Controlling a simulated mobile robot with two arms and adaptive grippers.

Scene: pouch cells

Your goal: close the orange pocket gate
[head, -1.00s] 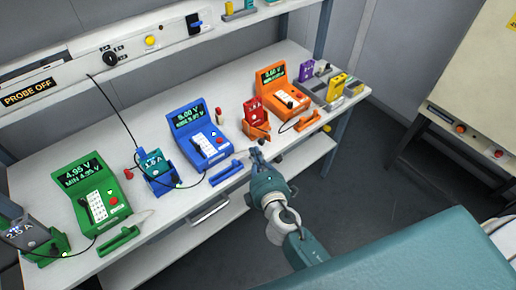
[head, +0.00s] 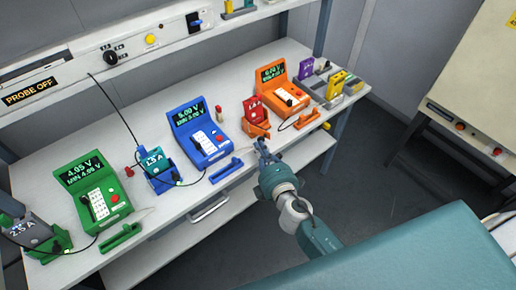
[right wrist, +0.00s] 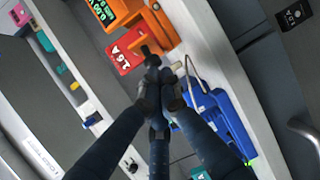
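The orange pocket (head: 259,130) stands on the bench left of the orange tester (head: 284,93). A red pouch cell (head: 254,107) stands upright in it. The gate is too small to tell apart from the pocket, so I cannot tell how it stands. My right gripper (head: 261,146) is just in front of the pocket. In the right wrist view its fingertips (right wrist: 153,72) are together with nothing visible between them, close to the orange pocket (right wrist: 162,28) and red cell (right wrist: 124,56). I cannot tell whether they touch. My left gripper is not in view.
The blue tester (head: 203,138), a teal cell (head: 154,160) in a blue pocket and the green tester (head: 93,193) stand to the left. Orange (head: 307,120) and blue (head: 226,171) bar-shaped pieces lie along the front edge. Purple and yellow cells stand at the right end.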

